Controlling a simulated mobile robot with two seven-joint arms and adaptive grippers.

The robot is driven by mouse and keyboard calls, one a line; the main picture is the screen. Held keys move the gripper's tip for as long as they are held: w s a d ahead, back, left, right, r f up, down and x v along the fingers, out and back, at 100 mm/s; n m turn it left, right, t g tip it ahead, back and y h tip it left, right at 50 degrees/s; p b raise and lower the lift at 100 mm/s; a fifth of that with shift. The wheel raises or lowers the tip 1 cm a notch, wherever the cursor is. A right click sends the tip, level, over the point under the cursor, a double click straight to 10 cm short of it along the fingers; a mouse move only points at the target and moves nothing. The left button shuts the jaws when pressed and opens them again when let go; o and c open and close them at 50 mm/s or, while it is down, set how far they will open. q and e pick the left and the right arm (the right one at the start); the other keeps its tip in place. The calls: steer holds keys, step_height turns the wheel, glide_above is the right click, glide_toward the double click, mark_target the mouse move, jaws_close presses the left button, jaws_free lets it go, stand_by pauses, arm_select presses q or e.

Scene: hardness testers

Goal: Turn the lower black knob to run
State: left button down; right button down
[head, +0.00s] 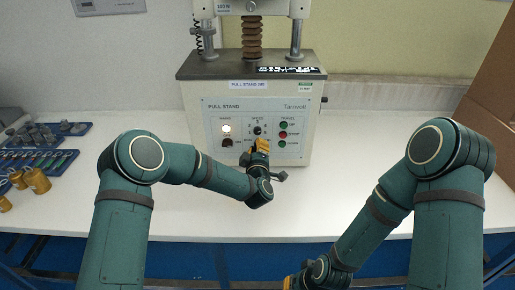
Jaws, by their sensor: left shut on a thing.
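The pull stand (215,120) stands at the back of the white table, its front panel facing me. An upper black knob (257,130) shows under the speed label. My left gripper (262,146) is just below it, at the panel, its yellow fingers shut on what looks like the lower black knob. That knob is hidden behind the fingers, so its pointer and setting cannot be read. My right gripper (294,282) is low at the bottom edge, partly cut off, far from the panel; its fingers cannot be made out.
A lit lamp (227,128) and a black switch (227,142) are left of the knobs. A green button (283,126), a red one (283,135) and another green one lie close on the right. Blue trays (62,148) and brass weights (36,181) stand at left. The table's front is clear.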

arm_select(q)
steer(key=n, duration=1.2)
steer(key=shift+r+n, duration=0.1)
steer(key=shift+n, duration=0.3)
stand_by(0.3)
steer(key=c, duration=0.8)
jaws_free()
steer(key=shift+d, duration=0.1)
steer(key=s, duration=1.2)
